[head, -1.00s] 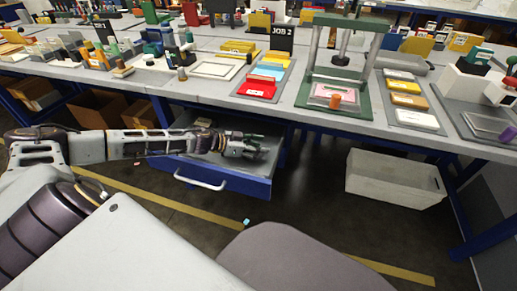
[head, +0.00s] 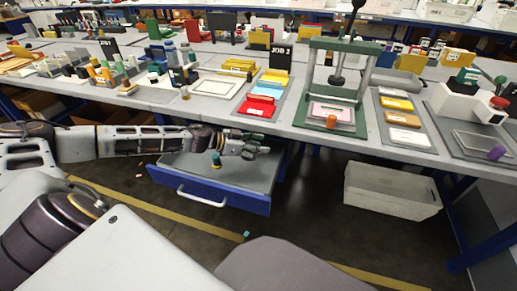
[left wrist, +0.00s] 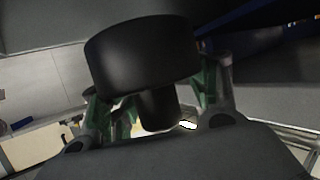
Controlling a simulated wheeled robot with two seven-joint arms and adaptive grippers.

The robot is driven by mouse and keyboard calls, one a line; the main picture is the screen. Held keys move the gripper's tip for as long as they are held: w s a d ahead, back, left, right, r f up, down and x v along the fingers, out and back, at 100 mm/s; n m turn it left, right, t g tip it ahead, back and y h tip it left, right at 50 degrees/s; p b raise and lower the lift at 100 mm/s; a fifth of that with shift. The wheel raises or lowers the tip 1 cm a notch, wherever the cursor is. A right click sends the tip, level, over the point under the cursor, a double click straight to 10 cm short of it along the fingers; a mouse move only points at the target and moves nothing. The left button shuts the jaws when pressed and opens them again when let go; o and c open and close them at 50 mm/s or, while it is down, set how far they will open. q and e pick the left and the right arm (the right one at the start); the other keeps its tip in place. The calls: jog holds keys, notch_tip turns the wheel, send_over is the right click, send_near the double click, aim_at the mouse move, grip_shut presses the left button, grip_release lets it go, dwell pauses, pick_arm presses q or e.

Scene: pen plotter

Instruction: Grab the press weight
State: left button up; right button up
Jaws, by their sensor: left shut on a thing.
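The press weight, a black round block (left wrist: 140,55) with a narrower stem, fills the middle of the left wrist view. My left gripper (left wrist: 158,112) is shut on its stem, with a finger on either side. In the head view my left gripper (head: 258,149) is over the open blue drawer (head: 205,193), below the table edge. The weight cannot be clearly made out there. My right gripper is not in view.
A small green and yellow item (head: 216,160) shows at the drawer, beside my left wrist. The green press (head: 313,85) stands on the table (head: 285,130) above. A pale bin (head: 390,192) sits on the floor to the right.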

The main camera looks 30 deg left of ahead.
aim_at(243, 150)
pick_arm(q)
jog(key=shift+s+a+r, duration=0.25)
jog(key=shift+s+a, duration=0.05)
jog(key=shift+s+a+b, duration=0.3)
jog(key=shift+s+a, duration=0.05)
jog(key=shift+s, duration=0.05)
jog(key=shift+s+a, duration=0.35)
jog(key=shift+s, duration=0.05)
jog(key=shift+s+a, duration=0.1)
jog(key=shift+s, duration=0.05)
jog(key=shift+s+a+r, duration=0.1)
jog(key=shift+s+a, duration=0.45)
jog(key=shift+s+a+p, duration=0.4)
jog(key=shift+p, duration=0.05)
jog(key=s+a+p, duration=0.3)
jog(key=s+a, duration=0.5)
jog(key=shift+s, duration=0.4)
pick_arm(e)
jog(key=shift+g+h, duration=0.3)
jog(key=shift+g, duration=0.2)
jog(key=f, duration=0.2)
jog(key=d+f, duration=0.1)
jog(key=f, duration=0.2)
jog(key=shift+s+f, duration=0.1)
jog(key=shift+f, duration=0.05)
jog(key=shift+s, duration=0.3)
